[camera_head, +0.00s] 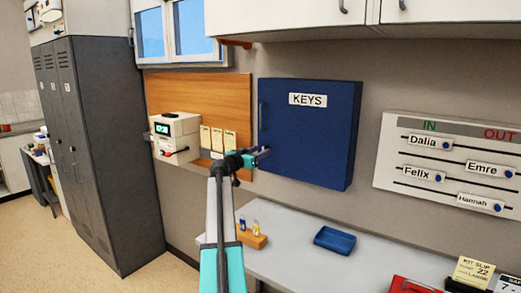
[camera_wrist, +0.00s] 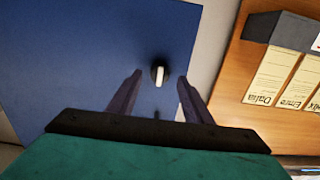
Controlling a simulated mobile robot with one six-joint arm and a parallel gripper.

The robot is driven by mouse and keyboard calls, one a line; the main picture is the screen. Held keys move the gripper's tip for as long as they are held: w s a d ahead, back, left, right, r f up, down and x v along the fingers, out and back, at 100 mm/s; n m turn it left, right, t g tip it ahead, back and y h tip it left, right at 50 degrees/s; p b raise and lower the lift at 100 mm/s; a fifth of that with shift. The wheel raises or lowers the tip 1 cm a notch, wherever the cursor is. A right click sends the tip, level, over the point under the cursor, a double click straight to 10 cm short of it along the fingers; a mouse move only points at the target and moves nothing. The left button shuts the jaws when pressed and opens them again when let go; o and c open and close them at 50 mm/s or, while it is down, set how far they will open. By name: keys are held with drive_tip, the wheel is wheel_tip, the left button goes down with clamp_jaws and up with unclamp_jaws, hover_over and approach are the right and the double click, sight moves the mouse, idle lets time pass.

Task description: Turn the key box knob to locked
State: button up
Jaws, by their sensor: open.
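The blue key box (camera_head: 305,135) labelled KEYS hangs on the wall with its door shut. Its blue front also fills much of the wrist view (camera_wrist: 70,55). The knob (camera_wrist: 159,74) is small, with a dark round base and a pale bar that stands nearly upright in the wrist view. My gripper (camera_head: 262,154) is at the lower left of the box front in the head view. In the wrist view its open fingers (camera_wrist: 159,88) lie on either side of the knob, with gaps. Contact with the box cannot be told. The knob is hidden in the head view.
A wooden board (camera_head: 195,95) with hanging cards (camera_head: 217,140) and a cream device (camera_head: 175,137) are left of the box. An IN/OUT board (camera_head: 450,150) is at right. Below is a grey desk (camera_head: 300,262) with a blue tray (camera_head: 334,240). Cabinets (camera_head: 300,15) hang above.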

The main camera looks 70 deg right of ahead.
drive_tip(key=shift+x, duration=0.8)
drive_tip(key=c, duration=0.9)
drive_tip(key=shift+a, duration=0.2)
drive_tip(key=shift+c, duration=0.8)
drive_tip(key=shift+d, duration=0.2)
